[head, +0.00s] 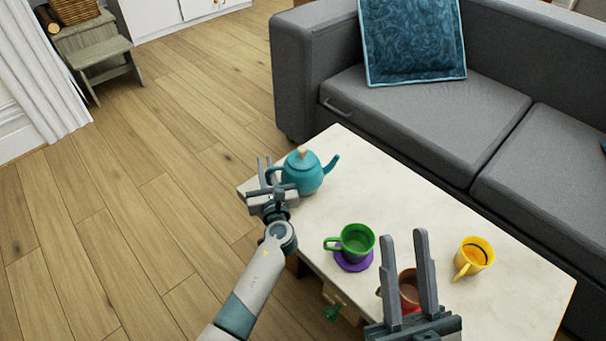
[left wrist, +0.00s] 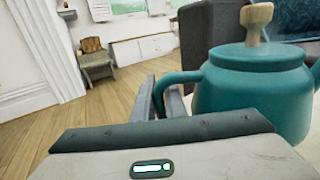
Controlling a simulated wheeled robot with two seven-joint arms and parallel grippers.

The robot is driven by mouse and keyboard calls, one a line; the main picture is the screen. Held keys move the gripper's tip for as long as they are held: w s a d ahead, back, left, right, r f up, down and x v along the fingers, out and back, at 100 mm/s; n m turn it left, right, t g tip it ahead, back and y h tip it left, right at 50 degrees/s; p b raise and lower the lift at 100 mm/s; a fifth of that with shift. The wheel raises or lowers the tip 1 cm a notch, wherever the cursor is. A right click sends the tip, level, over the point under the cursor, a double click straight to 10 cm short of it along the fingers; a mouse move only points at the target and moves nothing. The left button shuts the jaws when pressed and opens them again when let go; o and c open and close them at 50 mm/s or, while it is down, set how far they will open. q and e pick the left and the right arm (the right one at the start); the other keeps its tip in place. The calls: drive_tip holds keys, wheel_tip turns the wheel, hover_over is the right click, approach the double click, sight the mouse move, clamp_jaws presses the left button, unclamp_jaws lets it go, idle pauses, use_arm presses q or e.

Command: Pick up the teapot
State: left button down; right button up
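The teal teapot (head: 306,174) with a wooden lid knob stands upright near the far left end of the white table, its spout to the right. My left gripper (head: 266,164) is at its handle, on the teapot's left side. In the left wrist view the teapot (left wrist: 250,98) fills the right side, and its handle passes down between my fingers (left wrist: 160,100), which look closed together on it. The lower part of the handle is hidden by the fingers. My right gripper (head: 407,240) is open and empty at the table's near side.
A reddish-brown mug (head: 409,292) is partly hidden behind my right fingers. A yellow mug (head: 474,256) stands right. A grey sofa (head: 420,120) borders the far side.

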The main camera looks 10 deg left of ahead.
idle(0.9)
idle(0.5)
use_arm(q)
drive_tip(key=shift+w+r, duration=0.1)
drive_tip(key=shift+r, duration=0.1)
drive_tip(key=shift+r+p, duration=0.15)
drive_tip(key=shift+p, duration=0.15)
